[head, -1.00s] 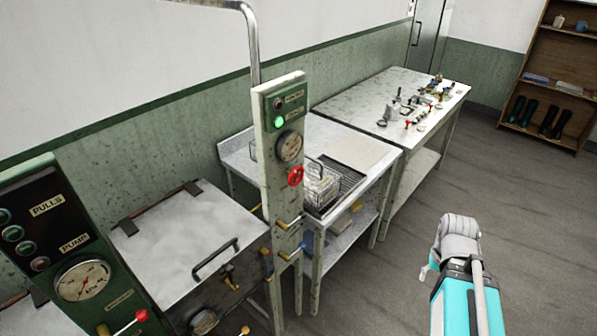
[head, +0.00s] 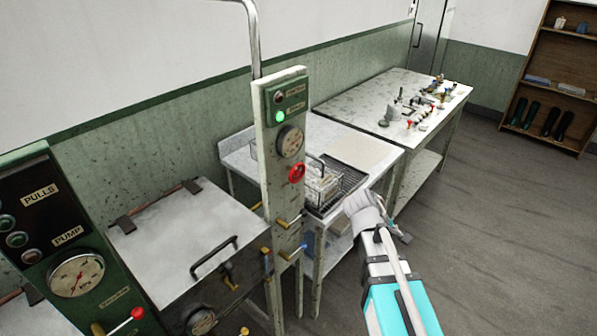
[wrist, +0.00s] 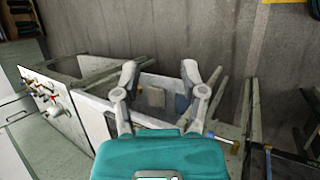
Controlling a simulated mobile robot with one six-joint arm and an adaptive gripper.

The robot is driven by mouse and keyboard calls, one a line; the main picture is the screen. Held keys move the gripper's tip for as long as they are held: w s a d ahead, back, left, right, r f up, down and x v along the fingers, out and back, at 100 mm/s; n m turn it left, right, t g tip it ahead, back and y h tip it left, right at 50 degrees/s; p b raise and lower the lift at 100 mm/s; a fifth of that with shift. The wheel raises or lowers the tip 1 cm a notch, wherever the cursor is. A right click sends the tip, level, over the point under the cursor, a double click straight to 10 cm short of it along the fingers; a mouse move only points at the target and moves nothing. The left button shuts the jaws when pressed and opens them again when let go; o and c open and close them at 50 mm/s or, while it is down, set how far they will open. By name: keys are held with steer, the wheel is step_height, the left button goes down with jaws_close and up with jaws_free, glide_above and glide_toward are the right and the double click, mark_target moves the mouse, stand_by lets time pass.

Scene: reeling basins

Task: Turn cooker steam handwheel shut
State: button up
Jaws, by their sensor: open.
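A small red handwheel (head: 297,173) sits on the narrow upright cooker panel (head: 265,190), below a round gauge (head: 290,141) and a lit green lamp. My gripper is at the end of my arm, to the right of the panel and apart from the handwheel; in the head view its fingers are mostly hidden behind my wrist. In the wrist view my gripper (wrist: 158,78) has its two fingers spread wide with nothing between them. The red handwheel cannot be made out in the wrist view.
The lidded cooker (head: 190,245) stands left of the panel. Yellow-handled valves (head: 288,222) stick out from the panel below the handwheel. A bench with a wire basket (head: 322,185) stands behind, and a table with fittings (head: 395,92) beyond. Open floor (head: 490,200) lies at right.

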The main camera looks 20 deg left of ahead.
steer(key=w+a+r+n+t+h+b, duration=0.1)
steer(key=w+a+r+n+t, duration=0.15)
steer(key=a+n, duration=0.55)
steer(key=n+t+b, duration=0.3)
steer(key=n+t, duration=0.7)
steer(key=n, duration=0.1)
glide_toward(304, 164)
steer(key=v, duration=0.6)
steer(key=shift+s+a+f+y, duration=0.1)
steer(key=shift+f+y, duration=0.2)
steer(key=shift+f, duration=0.05)
steer(key=x, duration=1.4)
steer(key=shift+r, duration=0.2)
jaws_close()
